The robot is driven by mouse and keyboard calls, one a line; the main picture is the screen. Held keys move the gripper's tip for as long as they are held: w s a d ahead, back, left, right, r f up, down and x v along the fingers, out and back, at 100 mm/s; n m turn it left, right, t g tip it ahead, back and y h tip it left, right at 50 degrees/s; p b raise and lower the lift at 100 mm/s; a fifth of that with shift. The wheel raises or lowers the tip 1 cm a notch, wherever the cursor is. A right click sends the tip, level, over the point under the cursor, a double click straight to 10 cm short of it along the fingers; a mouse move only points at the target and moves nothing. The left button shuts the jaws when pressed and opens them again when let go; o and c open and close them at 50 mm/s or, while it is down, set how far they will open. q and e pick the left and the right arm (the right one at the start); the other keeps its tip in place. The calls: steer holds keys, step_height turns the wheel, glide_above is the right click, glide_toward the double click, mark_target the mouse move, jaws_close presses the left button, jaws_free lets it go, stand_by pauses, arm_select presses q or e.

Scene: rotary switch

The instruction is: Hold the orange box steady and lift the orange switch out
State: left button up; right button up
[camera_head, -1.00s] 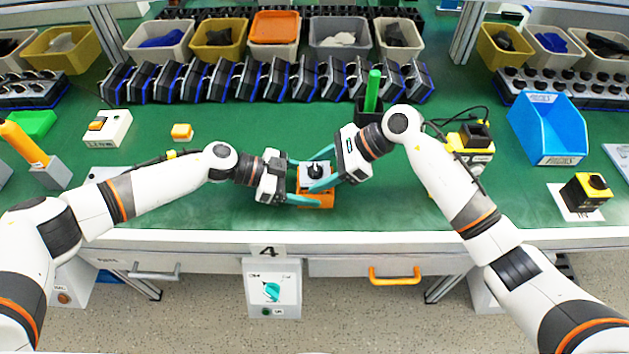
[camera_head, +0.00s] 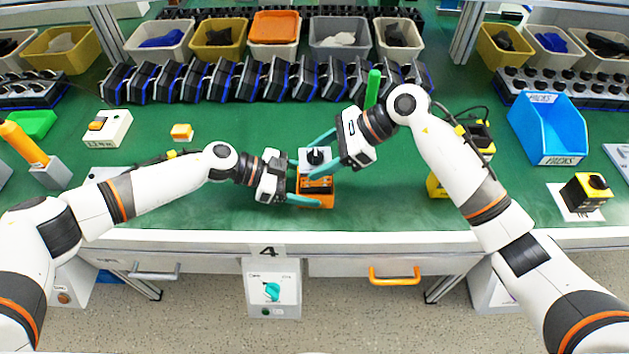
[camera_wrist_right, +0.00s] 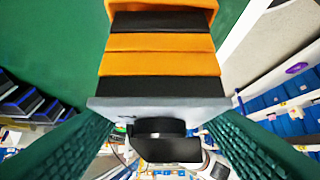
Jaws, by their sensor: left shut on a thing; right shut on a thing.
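The orange box (camera_head: 318,200) stands on the green bench near its front edge. My left gripper (camera_head: 313,187) is shut on the box from the left, one teal finger along its front. The orange switch (camera_head: 315,158), with its grey top plate and black knob, is held by my right gripper (camera_head: 318,154), which comes in from the upper right. The switch appears raised above the box. In the right wrist view the switch's grey plate (camera_wrist_right: 155,108) and black knob lie between the textured fingers, with orange and black bands beyond. The fingers' contact points are partly hidden.
A row of black and blue units (camera_head: 265,80) and several bins stand behind. A blue bin (camera_head: 548,130) is at the right, a black and yellow switch (camera_head: 586,190) nearer the front.

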steer(key=shift+r, duration=1.6)
arm_select(q)
steer(key=o, duration=1.1)
